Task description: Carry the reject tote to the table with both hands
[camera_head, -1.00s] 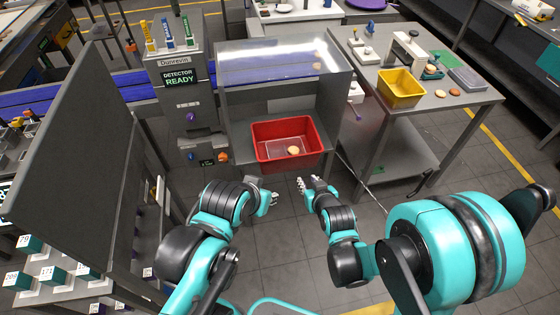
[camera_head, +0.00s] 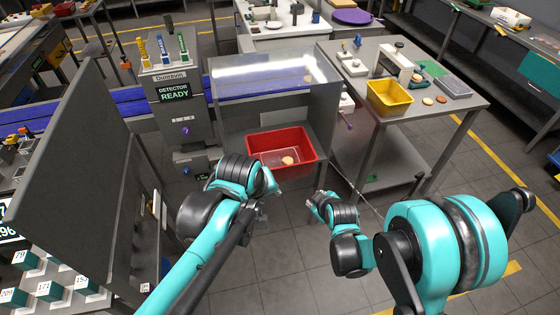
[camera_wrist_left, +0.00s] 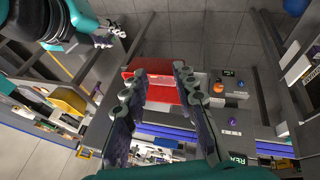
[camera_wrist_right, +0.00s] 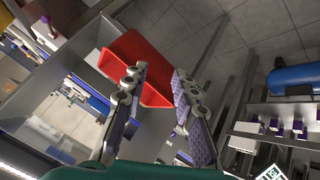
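The red reject tote (camera_head: 312,150) sits on the grey shelf under the clear cover, with one round biscuit (camera_head: 288,160) inside. My left gripper (camera_head: 275,190) is just in front of the tote's near left side and hides part of it. In the left wrist view its fingers (camera_wrist_left: 160,72) are apart, with the tote (camera_wrist_left: 165,96) beyond them and nothing held. My right gripper (camera_head: 322,196) is in front of the tote's right side, below its rim in the picture. In the right wrist view its fingers (camera_wrist_right: 158,72) are apart, with the tote (camera_wrist_right: 135,52) beyond. Neither gripper visibly touches the tote.
A grey table (camera_head: 420,112) at the right bears a yellow tote (camera_head: 388,98), biscuits (camera_head: 427,101) and a grey tray (camera_head: 453,88). The detector post (camera_head: 185,120) stands left of the shelf. A dark panel (camera_head: 70,170) rises at the left. The floor in front is clear.

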